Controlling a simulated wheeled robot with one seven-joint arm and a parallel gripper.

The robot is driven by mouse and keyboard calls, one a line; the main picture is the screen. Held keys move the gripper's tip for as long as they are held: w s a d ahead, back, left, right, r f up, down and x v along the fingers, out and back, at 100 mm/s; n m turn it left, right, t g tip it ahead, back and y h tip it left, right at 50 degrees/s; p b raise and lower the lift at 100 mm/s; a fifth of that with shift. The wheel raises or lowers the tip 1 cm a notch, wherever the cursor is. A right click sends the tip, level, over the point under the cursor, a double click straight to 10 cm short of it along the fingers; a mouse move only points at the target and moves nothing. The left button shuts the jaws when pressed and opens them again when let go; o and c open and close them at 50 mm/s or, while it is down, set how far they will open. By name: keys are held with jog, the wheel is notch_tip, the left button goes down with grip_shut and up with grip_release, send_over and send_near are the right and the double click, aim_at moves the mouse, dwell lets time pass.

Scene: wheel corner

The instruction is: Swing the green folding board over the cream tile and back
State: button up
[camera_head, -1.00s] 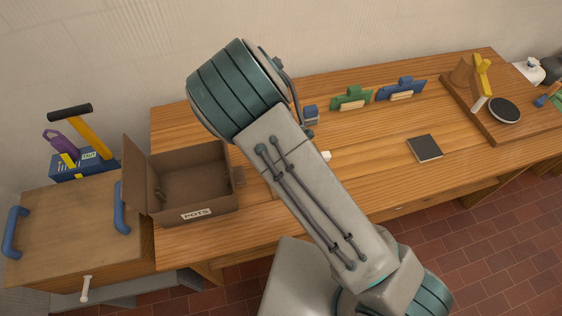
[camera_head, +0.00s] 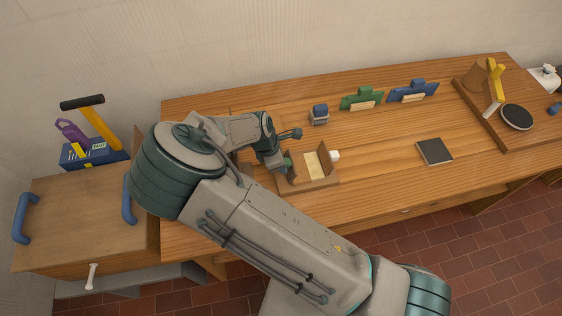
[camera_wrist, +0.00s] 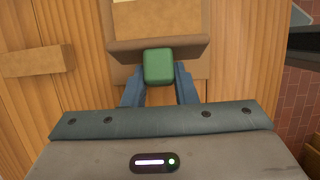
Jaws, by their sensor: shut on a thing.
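A small brown wooden fixture (camera_head: 318,187) stands on the bench beyond my forearm, with a cream tile (camera_head: 316,166) between its upright brown panels. The tile also shows at the top of the wrist view (camera_wrist: 155,20). The folding board's green block (camera_wrist: 158,66) sits against the near brown panel (camera_wrist: 158,47). My gripper (camera_wrist: 160,78) has its blue fingers shut on this green block; in the head view my gripper (camera_head: 285,163) is at the fixture's left side. The near panel looks upright or steeply tilted; its exact angle and hinge are hidden.
A small grey-blue block (camera_head: 319,115), a green stand (camera_head: 361,99) and a blue stand (camera_head: 412,92) are at the back. A dark square (camera_head: 434,151) lies to the right. A board with a black disc (camera_head: 517,117) is at far right. Bench between is clear.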

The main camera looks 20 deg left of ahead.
jog(key=o, duration=1)
jog(key=b+v, duration=0.1)
jog(key=v, duration=1.2)
jog(key=shift+a+r, duration=0.15)
jog(key=shift+r, duration=0.2)
